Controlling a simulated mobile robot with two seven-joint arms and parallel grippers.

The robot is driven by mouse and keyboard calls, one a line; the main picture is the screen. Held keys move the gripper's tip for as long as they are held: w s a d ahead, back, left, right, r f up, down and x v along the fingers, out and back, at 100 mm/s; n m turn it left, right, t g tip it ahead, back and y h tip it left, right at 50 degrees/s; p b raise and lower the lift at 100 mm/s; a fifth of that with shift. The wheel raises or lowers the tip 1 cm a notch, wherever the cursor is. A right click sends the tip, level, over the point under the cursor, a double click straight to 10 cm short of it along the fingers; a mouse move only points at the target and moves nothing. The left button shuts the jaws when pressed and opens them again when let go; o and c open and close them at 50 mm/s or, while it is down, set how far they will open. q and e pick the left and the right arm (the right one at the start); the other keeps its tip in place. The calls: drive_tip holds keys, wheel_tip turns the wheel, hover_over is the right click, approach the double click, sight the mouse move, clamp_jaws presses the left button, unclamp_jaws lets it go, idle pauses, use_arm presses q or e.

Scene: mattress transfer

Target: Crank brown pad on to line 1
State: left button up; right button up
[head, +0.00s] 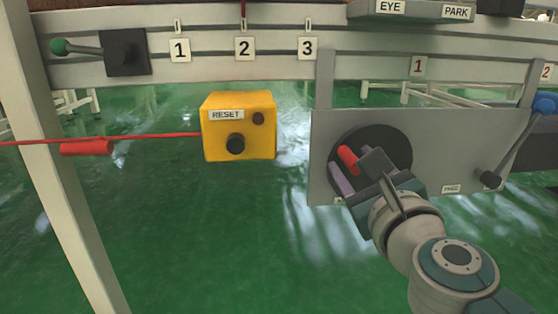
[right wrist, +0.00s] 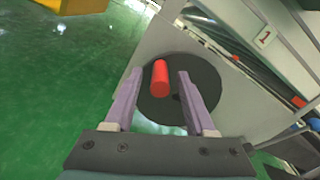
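A red crank handle (head: 348,159) stands out from a dark round disc (head: 394,142) on a grey panel. My right gripper (head: 358,172) is at the disc. In the right wrist view its two fingers are apart, with the red handle (right wrist: 160,78) between their tips and gaps on both sides. Number plates 1 (head: 180,49), 2 (head: 244,48) and 3 (head: 307,48) sit on the rail. A thin red marker (head: 243,8) stands above plate 2. The brown pad cannot be clearly made out; only a brownish strip shows at the top edge. My left gripper is out of view.
A yellow RESET box (head: 239,126) hangs left of the panel, with a red cord and red grip (head: 87,147) beside it. A green-knobbed lever (head: 60,46) is at upper left. A blue-knobbed lever (head: 544,103) is right of the disc. Green floor lies below.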

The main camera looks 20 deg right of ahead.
drive_tip(key=shift+s, duration=0.3)
drive_tip(key=v, duration=0.9)
drive_tip(key=shift+s+p, duration=0.2)
drive_tip(key=shift+p, duration=0.15)
idle(0.6)
